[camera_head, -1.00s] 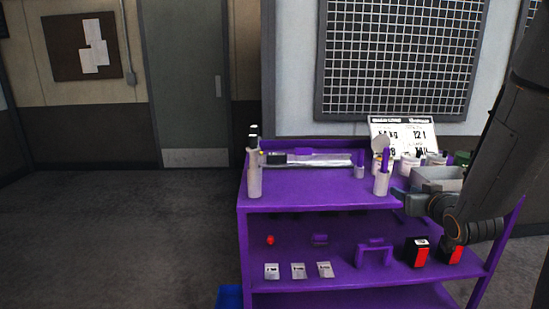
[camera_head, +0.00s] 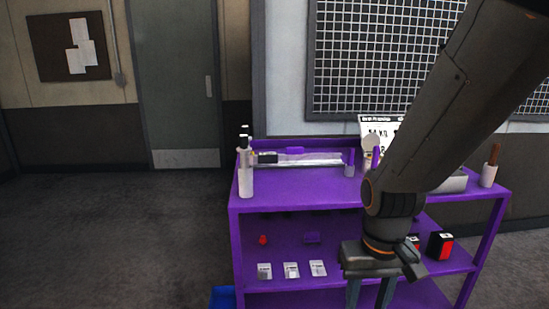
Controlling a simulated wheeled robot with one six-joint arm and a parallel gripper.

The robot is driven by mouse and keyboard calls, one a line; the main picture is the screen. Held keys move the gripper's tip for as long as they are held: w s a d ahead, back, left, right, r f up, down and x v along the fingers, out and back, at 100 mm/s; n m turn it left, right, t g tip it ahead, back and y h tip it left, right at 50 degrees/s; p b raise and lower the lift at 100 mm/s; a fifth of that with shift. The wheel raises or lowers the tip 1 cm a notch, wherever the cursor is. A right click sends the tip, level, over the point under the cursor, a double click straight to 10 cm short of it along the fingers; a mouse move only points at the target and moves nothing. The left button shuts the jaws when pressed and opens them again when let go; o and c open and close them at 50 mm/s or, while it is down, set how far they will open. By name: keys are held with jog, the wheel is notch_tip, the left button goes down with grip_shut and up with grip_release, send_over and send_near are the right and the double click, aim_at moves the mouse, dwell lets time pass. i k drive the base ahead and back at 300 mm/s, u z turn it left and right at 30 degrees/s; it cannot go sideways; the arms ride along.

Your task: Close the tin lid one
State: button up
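My gripper (camera_head: 369,296) points down in front of the purple cart's lower shelf. Its two fingers stand apart with nothing seen between them; their tips are cut off by the lower picture edge. I cannot make out a tin lid for certain. A grey box (camera_head: 453,184) on the cart's top, to the right of my arm, may be the tin; my arm hides its left part, and I cannot tell whether it is open or shut. My gripper is lower than this box and to its left in the picture.
The purple cart (camera_head: 300,189) holds a white bottle (camera_head: 245,180) at left and a cup with a brown handle (camera_head: 489,176) at right. White packets (camera_head: 291,270) and a black-and-red box (camera_head: 440,246) are on the lower shelf. The floor at left is clear.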

aim_at(371, 140)
jog(key=u, duration=0.1)
jog(key=k, duration=1.3)
jog(key=z, duration=0.1)
jog(key=i, duration=0.6)
jog(key=z, duration=1.15)
jog(key=i, duration=1.5)
jog(key=u, duration=0.3)
